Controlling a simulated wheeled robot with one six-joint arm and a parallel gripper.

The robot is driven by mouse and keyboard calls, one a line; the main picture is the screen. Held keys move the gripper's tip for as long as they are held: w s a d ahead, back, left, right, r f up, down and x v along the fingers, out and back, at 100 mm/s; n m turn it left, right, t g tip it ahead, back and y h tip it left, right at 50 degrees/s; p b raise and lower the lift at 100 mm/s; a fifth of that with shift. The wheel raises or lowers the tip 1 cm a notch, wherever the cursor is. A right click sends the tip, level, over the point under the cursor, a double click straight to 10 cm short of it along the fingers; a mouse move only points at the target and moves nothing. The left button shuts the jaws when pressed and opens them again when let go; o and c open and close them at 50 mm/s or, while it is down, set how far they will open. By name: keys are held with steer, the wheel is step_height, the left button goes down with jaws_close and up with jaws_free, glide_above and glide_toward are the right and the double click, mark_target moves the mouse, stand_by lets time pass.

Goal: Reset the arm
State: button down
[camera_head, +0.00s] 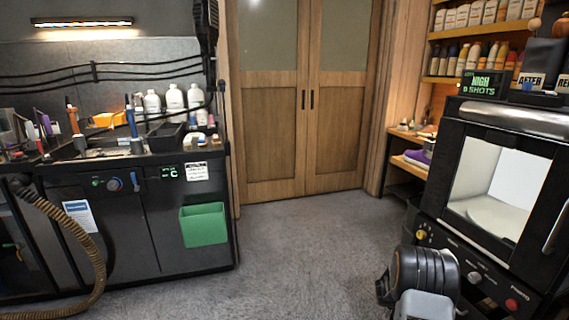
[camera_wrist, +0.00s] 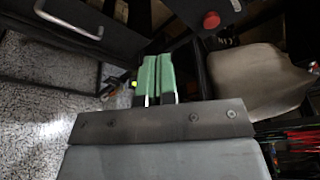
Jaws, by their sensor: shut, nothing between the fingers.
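My gripper (camera_wrist: 157,80) shows in the wrist view as two green-padded fingers close together, shut with nothing between them. In the head view, part of my arm shows at the bottom right, in front of the black photo booth machine (camera_head: 480,262); the fingers cannot be made out there. The wrist view also shows a red knob (camera_wrist: 211,20) beyond the fingers and a silver handle (camera_wrist: 68,20) at the upper left.
A black workbench (camera_head: 130,225) with bottles, tools and a green bin (camera_head: 203,225) stands at the left. Wooden double doors (camera_head: 305,120) are closed at the back. Shelves of bottles (camera_head: 480,57) are at the upper right. The grey carpet (camera_head: 300,250) between is clear.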

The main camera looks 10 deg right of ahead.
steer(key=s+a+r+m+y+p, duration=0.35)
steer(key=a+r+m, duration=0.4)
steer(key=r, duration=0.35)
steer(key=s+a+r+m+y+p, duration=0.3)
steer(key=a+r+m+p, duration=0.2)
steer(key=a+r+m, duration=0.4)
steer(key=s+a+r+m+t+y+p, duration=0.2)
steer(key=s+a+r+m+y+p, duration=0.2)
steer(key=a+r, duration=0.4)
steer(key=s+a+r+m+t+y+p, duration=0.3)
steer(key=a+r+m+p, duration=0.4)
steer(key=a, duration=0.6)
steer(key=s+r+y, duration=0.1)
steer(key=y, duration=0.1)
steer(key=shift+s+a+r+y, duration=0.15)
steer(key=shift+s+a+y, duration=0.05)
steer(key=shift+s+y, duration=0.15)
